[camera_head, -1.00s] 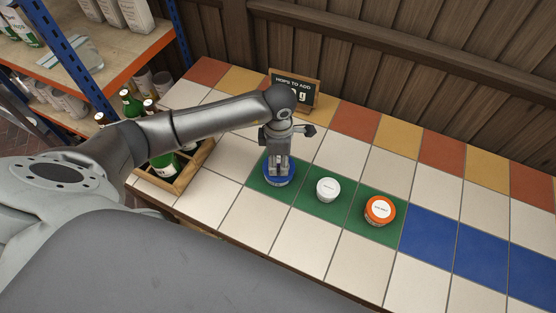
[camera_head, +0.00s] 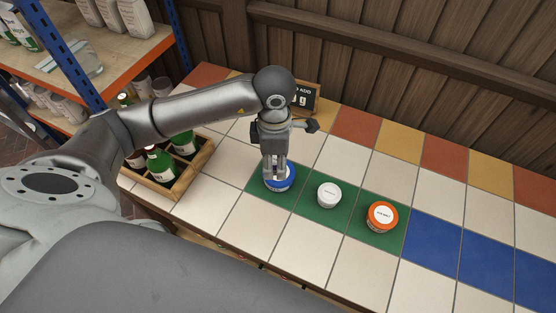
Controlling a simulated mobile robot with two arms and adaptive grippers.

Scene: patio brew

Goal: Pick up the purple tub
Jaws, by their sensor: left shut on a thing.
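A round tub (camera_head: 288,184) with a white label stands at the left end of the green tile strip. It looks blue; no clearly purple tub is in view. My left gripper (camera_head: 275,177) reaches down over it from above and is shut on it, with its fingers covering part of the lid. The tub appears to rest on the green tile. A white tub (camera_head: 328,195) and an orange tub (camera_head: 381,217) stand to its right on the same strip. My right gripper is not in view.
A wooden crate (camera_head: 194,172) with green bottles stands left of the tubs. A small black sign (camera_head: 306,97) stands behind my arm. Shelves (camera_head: 125,62) are at the far left and a wooden wall (camera_head: 420,60) is behind. Blue tiles (camera_head: 487,258) at right are clear.

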